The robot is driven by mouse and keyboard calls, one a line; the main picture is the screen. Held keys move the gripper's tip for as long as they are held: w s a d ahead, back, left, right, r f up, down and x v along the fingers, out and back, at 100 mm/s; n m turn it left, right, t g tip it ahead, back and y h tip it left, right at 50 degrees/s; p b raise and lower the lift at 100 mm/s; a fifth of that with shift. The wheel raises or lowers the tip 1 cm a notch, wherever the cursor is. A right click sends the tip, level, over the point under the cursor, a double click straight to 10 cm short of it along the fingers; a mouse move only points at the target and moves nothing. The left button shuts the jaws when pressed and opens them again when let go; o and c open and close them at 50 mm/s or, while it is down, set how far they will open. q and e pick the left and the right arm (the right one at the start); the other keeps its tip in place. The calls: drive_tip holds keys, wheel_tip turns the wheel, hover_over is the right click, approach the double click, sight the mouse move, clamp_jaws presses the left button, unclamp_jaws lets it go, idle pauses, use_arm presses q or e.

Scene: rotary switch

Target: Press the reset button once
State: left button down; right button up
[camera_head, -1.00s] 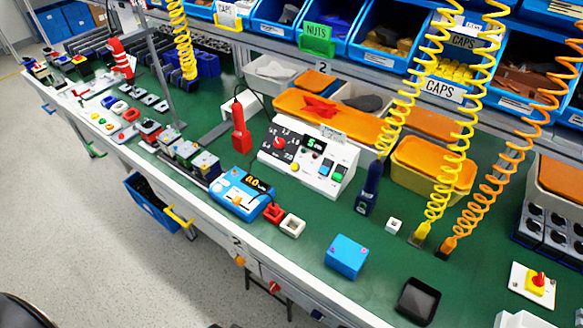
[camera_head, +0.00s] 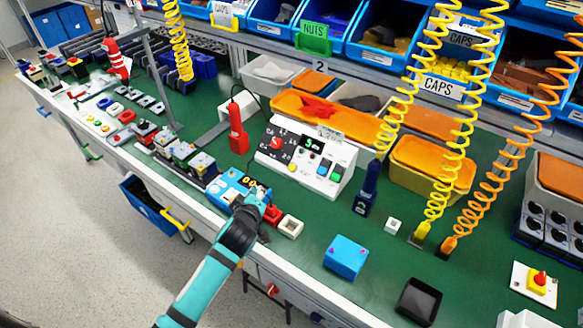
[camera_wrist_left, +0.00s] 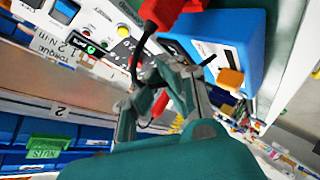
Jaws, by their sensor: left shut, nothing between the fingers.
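The white control panel (camera_head: 307,157) stands upright on the bench, with a red rotary knob (camera_head: 277,143), a small green-lit display (camera_head: 312,145) and yellow, blue and green buttons. In front of it lies a blue box (camera_head: 222,190) with a dark display. My left gripper (camera_head: 258,192) is over its right part, shut and empty; its arm hides part of the box. In the left wrist view, the blue box (camera_wrist_left: 238,38) with an orange button (camera_wrist_left: 230,78) lies just beyond my fingers. My right gripper is out of view.
A red block (camera_head: 272,214) and a white block (camera_head: 291,226) sit right of the blue box. A red-handled tool (camera_head: 238,130) stands behind it. Coiled yellow and orange cords hang at right.

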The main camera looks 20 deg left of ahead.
sight(292, 167)
use_arm(q)
drive_tip(key=w+r+n+t, duration=0.1)
drive_tip(key=w, duration=0.1)
drive_tip(key=w+r+n, duration=0.1)
drive_tip(key=w, duration=0.2)
drive_tip(key=w+r+n+t+h, duration=0.1)
drive_tip(key=w, duration=0.1)
drive_tip(key=shift+w+d+r+t, duration=0.3)
drive_tip(key=shift+w+d, duration=0.05)
drive_tip(key=shift+w+d+r, duration=0.1)
drive_tip(key=shift+w+r, duration=0.05)
drive_tip(key=shift+w, duration=0.05)
drive_tip(key=w+f+b, duration=0.1)
drive_tip(key=f+b, duration=0.1)
drive_tip(key=w+d+f+b, duration=0.1)
drive_tip(key=w+b, duration=0.1)
drive_tip(key=w+f+b, duration=0.1)
drive_tip(key=f+b, duration=0.1)
drive_tip(key=shift+w+d+f+b, duration=0.35)
drive_tip(key=shift+w, duration=0.05)
drive_tip(key=shift+w+d+f+b, duration=0.2)
drive_tip(key=shift+w+f+b, duration=0.1)
drive_tip(key=shift+w+b, duration=0.3)
idle(0.3)
drive_tip(key=shift+w+d+f+b, duration=0.1)
drive_tip(key=shift+w+f+b, duration=0.15)
drive_tip(key=shift+b, duration=0.4)
